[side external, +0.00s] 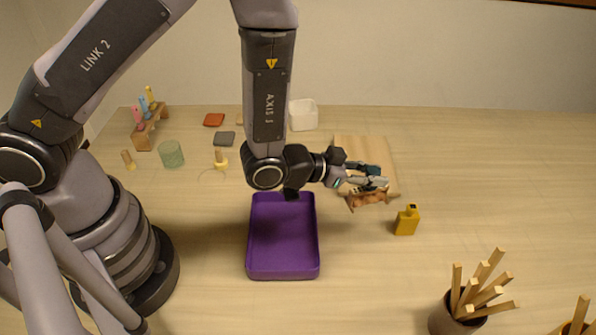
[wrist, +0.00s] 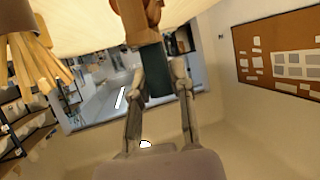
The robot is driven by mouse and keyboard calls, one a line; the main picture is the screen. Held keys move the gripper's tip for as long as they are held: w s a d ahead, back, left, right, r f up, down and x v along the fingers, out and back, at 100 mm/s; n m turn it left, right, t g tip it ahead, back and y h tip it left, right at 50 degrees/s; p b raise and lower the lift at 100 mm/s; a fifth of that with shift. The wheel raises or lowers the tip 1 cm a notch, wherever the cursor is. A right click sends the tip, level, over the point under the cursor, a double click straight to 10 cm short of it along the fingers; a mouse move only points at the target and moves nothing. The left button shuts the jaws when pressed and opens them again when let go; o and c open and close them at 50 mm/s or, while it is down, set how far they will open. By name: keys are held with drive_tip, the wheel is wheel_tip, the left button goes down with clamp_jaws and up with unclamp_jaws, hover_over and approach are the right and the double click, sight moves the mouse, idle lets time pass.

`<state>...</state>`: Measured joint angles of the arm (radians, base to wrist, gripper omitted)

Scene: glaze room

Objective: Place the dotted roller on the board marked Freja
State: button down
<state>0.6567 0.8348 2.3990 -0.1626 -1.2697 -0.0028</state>
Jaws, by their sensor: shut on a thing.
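My gripper (side external: 375,177) reaches out to the right, low over the near part of a pale wooden board (side external: 352,150).
A pot of wooden sticks (side external: 455,318) is at front right. A green cup (side external: 171,154) is far left.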

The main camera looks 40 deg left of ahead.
drive_tip(key=w+a+r+n+t+y, duration=0.1)
drive_tip(key=w+a+n+y, duration=0.2)
drive_tip(key=a, duration=0.5)
drive_tip(key=w+a+r+n+t+y, duration=0.1)
drive_tip(key=w+a+r+n+y, duration=0.15)
drive_tip(key=a, duration=0.55)
drive_tip(key=shift+y, duration=0.45)
drive_tip(key=shift+w+d+f, duration=0.5)
drive_tip(key=shift+w+f, duration=1.8)
drive_tip(key=shift+w, duration=0.05)
drive_tip(key=shift+w+d+f, duration=0.5)
drive_tip(key=shift+w+f, duration=1.75)
drive_tip(key=shift+w, duration=0.1)
drive_tip(key=shift+w+d+f, duration=0.5)
drive_tip(key=shift+w+f, duration=1.8)
drive_tip(key=shift+w, duration=0.05)
drive_tip(key=shift+f, duration=0.1)
drive_tip(key=shift+s+f+g, duration=0.15)
drive_tip(key=shift+f+g, duration=0.15)
drive_tip(key=shift+f, duration=0.4)
drive_tip(key=c, duration=1.3)
unclamp_jaws()
drive_tip(key=shift+c, duration=0.2)
drive_tip(key=o, duration=0.4)
drive_tip(key=shift+c, duration=0.2)
drive_tip(key=shift+r, duration=0.15)
